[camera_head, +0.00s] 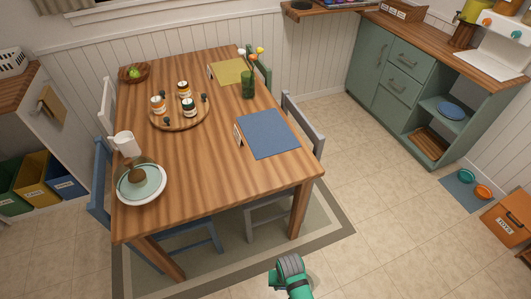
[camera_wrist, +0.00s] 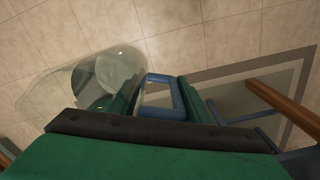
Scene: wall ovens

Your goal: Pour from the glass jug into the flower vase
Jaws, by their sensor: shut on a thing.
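The flower vase (camera_head: 248,85) is dark green, holds orange, yellow and white flowers, and stands upright near the table's far right edge. In the wrist view, my gripper (camera_wrist: 157,100) has its green fingers on either side of a blue loop, which looks like the handle of the clear glass jug (camera_wrist: 60,92). The jug is to the left of the fingers, over the tiled floor. Its contents cannot be made out. In the head view my green arm shows at the bottom, well in front of the table and far from the vase; the jug is hardly visible there.
The wooden table (camera_head: 200,190) carries a plate (camera_head: 153,195), white mug (camera_head: 126,142), round jar tray (camera_head: 165,122), yellow mat (camera_head: 232,71) and blue mat (camera_head: 267,134). Chairs stand around it, with a grey chair (camera_head: 300,120) at its right. Open floor lies to the right.

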